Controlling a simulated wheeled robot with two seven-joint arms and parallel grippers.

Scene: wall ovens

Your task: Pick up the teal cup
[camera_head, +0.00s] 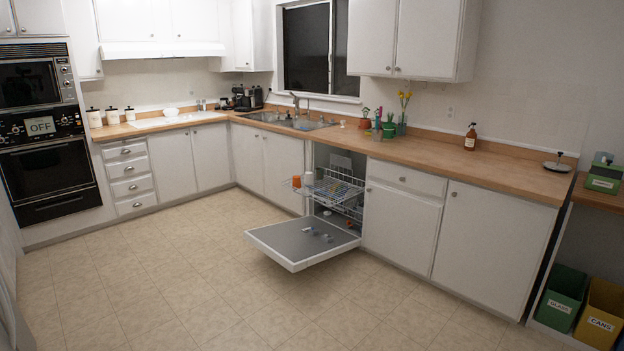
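No cup that is clearly teal can be made out at this distance. The dishwasher (303,242) stands open, with its door lowered and a wire rack pulled out. An orange cup (297,181) and a pale bluish cup (308,178) are at the rack's left end. A teal-tinted glass vessel (401,128) with yellow flowers stands on the counter beside a green pot (388,130). Neither of my grippers is in view.
The lowered door juts into the tiled floor (170,290), which is otherwise clear. The wooden counter (440,148) holds a brown bottle (470,138) and a sink (290,121). Green (560,298) and yellow (603,312) bins stand at right. Wall ovens (45,170) are at left.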

